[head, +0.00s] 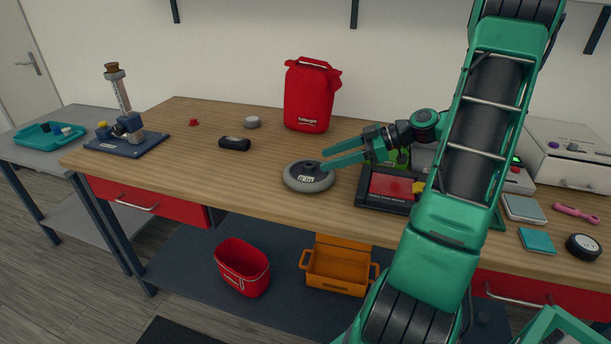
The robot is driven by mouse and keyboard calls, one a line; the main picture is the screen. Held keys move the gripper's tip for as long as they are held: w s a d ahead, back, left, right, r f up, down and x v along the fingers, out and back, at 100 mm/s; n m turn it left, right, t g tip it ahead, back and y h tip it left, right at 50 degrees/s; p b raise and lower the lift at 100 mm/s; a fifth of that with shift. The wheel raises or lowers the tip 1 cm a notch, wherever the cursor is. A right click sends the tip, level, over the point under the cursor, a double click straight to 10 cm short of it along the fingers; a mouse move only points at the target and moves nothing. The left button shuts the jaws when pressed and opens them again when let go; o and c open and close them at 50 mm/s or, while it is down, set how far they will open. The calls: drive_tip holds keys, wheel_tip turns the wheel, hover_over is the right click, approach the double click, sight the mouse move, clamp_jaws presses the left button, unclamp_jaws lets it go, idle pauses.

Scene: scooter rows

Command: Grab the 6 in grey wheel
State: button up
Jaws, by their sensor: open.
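My gripper (324,160) has two green fingers, spread apart and pointing left. The fingertips are over or beside the wheel's upper right edge. I cannot tell from this view how far above the wheel they are. Nothing is between the fingers that I can see.
A black tray with a red item (390,185) sits right of the wheel. A red bag (312,95) stands behind it. A black block (234,143) and a grey round piece (252,122) lie to the left.

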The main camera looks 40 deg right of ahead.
sight(305, 166)
drive_tip(key=shift+x, duration=2.75)
drive_tip(key=shift+w+d, duration=0.1)
clamp_jaws()
